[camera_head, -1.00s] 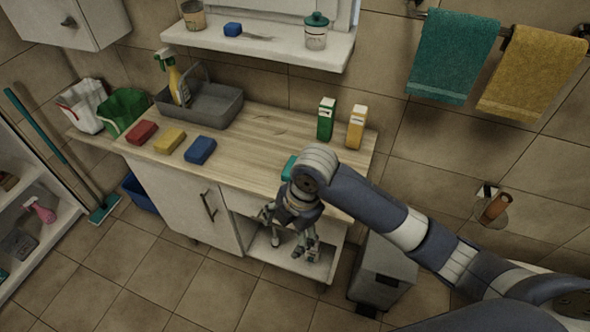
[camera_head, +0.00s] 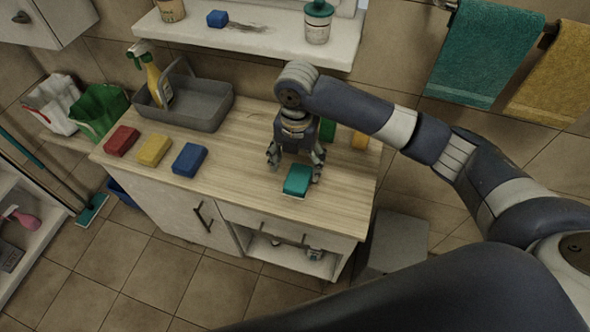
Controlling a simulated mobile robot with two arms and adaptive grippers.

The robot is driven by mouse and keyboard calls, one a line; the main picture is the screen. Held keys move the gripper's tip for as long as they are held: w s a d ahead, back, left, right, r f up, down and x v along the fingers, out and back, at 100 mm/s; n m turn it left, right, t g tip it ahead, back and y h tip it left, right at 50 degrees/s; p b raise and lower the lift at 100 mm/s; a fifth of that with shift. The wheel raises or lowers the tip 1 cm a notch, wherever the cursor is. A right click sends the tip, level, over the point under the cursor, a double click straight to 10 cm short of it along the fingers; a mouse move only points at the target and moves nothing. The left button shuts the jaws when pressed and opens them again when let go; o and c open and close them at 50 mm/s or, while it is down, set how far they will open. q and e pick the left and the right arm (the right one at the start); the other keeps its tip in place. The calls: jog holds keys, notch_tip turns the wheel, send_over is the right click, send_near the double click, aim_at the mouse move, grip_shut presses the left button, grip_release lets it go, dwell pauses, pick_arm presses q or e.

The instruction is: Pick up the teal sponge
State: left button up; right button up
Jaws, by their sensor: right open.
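The teal sponge (camera_head: 298,179) lies on the wooden countertop (camera_head: 245,190), near its front right edge, with a pale underside showing. My right gripper (camera_head: 294,168) points down over the counter, just behind and to the left of the sponge. Its fingers are spread open and empty. The right finger appears close beside the sponge's far right side; I cannot tell whether it touches. My left gripper is not in view.
Red (camera_head: 122,141), yellow (camera_head: 154,150) and blue (camera_head: 189,160) sponges lie along the counter's left part. A grey caddy (camera_head: 205,108) with a spray bottle (camera_head: 155,82) stands behind them. A green box (camera_head: 328,130) and an orange box (camera_head: 360,141) are partly hidden behind my arm.

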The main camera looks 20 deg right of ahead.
aim_at(297, 182)
jog(key=f, duration=0.1)
jog(key=s+f, duration=0.1)
jog(key=f, duration=0.1)
jog(key=shift+w+f+p, duration=0.1)
jog(key=shift+f+p, duration=0.15)
jog(key=shift+p, duration=0.1)
jog(key=f, duration=0.1)
jog(key=f+p, duration=0.1)
jog(key=f, duration=0.2)
jog(key=shift+w+f+p, duration=0.15)
jog(key=shift+w+p, duration=0.2)
jog(key=shift+p, duration=0.05)
jog(key=shift+f, duration=0.3)
jog(key=shift+w+f, duration=0.1)
jog(key=shift+c, duration=0.5)
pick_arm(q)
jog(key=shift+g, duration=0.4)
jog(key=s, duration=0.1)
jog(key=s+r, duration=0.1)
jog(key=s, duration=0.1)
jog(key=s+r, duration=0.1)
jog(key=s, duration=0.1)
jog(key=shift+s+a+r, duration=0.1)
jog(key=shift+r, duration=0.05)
pick_arm(e)
jog(key=c, duration=0.8)
